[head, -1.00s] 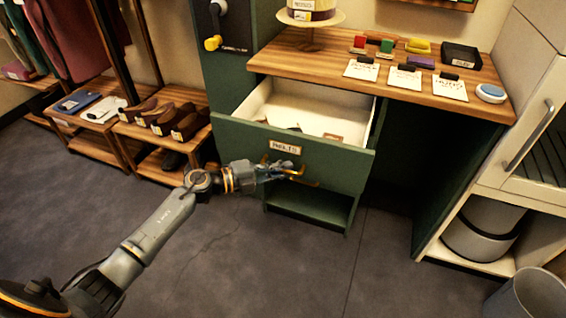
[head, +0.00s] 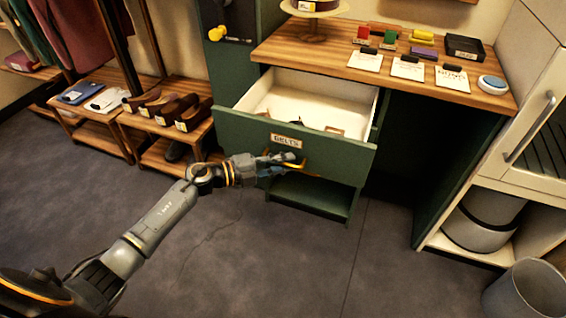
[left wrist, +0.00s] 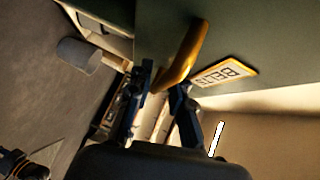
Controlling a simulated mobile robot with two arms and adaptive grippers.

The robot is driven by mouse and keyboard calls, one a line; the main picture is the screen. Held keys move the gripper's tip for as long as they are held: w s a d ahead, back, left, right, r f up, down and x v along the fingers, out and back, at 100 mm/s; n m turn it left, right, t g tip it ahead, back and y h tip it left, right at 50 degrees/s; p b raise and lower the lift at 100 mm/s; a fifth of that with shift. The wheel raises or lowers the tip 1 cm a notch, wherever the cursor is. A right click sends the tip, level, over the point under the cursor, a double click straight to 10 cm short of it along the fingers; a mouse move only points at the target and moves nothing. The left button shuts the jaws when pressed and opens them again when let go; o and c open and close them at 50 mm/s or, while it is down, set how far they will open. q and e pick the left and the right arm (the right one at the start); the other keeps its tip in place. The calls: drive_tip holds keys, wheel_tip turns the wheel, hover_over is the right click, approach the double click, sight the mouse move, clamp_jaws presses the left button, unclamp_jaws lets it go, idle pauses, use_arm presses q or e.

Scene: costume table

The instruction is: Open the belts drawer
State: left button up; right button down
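The belts drawer (head: 240,124) is a green-fronted drawer with a pale inside and a "BELTS" label (head: 286,140). It stands pulled well out from under the wooden tabletop, with a few dark and brown items inside. Its yellow handle (head: 296,168) is partly hidden by my left gripper (head: 279,163). In the left wrist view, the handle (left wrist: 184,55) passes between the two dark fingers of my left gripper (left wrist: 165,78), which look closed on it. The label (left wrist: 225,75) is beside it.
A shoe bench (head: 150,122) stands left of the drawer. A white cabinet (head: 535,130) and a bin (head: 527,292) are at right. The floor before the drawer is clear.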

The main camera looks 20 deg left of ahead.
use_arm(q)
drive_tip(key=v, duration=1.2)
